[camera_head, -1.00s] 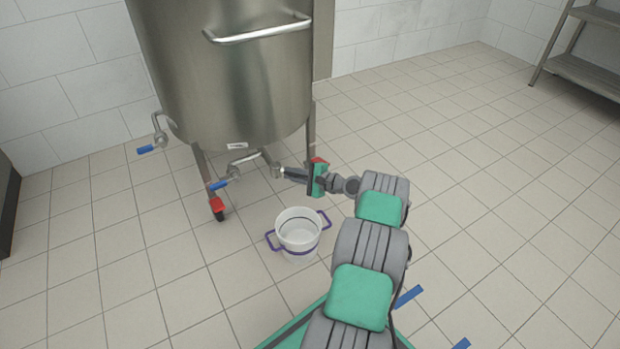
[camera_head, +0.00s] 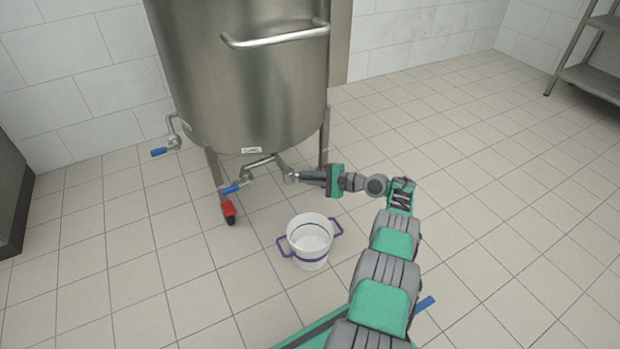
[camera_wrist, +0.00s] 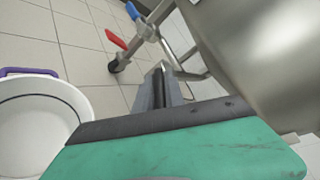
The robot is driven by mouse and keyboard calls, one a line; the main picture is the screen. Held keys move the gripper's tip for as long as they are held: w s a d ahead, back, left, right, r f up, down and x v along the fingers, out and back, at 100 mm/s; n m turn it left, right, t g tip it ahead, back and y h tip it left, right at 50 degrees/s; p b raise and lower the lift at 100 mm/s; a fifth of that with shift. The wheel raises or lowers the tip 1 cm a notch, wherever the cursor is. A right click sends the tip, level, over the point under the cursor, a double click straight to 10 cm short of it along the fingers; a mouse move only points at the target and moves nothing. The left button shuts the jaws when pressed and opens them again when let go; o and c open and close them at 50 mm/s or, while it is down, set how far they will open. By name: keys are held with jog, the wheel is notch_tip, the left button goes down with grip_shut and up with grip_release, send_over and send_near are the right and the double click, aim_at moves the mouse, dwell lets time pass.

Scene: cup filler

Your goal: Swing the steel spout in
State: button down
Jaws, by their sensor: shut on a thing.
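The steel spout (camera_head: 261,162) is a bent pipe low on the front of the steel tank (camera_head: 245,75), beside a blue-handled valve (camera_head: 231,188). Its free end points to the right and down. My gripper (camera_head: 299,177) is shut on that end, coming from the right. The wrist view shows my two dark fingers (camera_wrist: 163,92) close together, with steel pipework just beyond them; the exact grip is hard to see. A white bucket (camera_head: 311,236) with purple handles stands on the floor in front of the tank, below my gripper and apart from it.
A second blue-handled outlet (camera_head: 160,151) sticks out at the tank's left. A metal shelf (camera_head: 590,75) is at the far right. The tiled floor (camera_head: 480,220) on the right is clear.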

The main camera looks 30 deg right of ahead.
jog(key=shift+a+r, duration=0.15)
jog(key=c, duration=1.7)
grip_release()
jog(key=shift+w+a, duration=0.1)
jog(key=shift+o, duration=1.2)
jog(key=shift+d, duration=0.25)
jog(key=shift+a, duration=0.1)
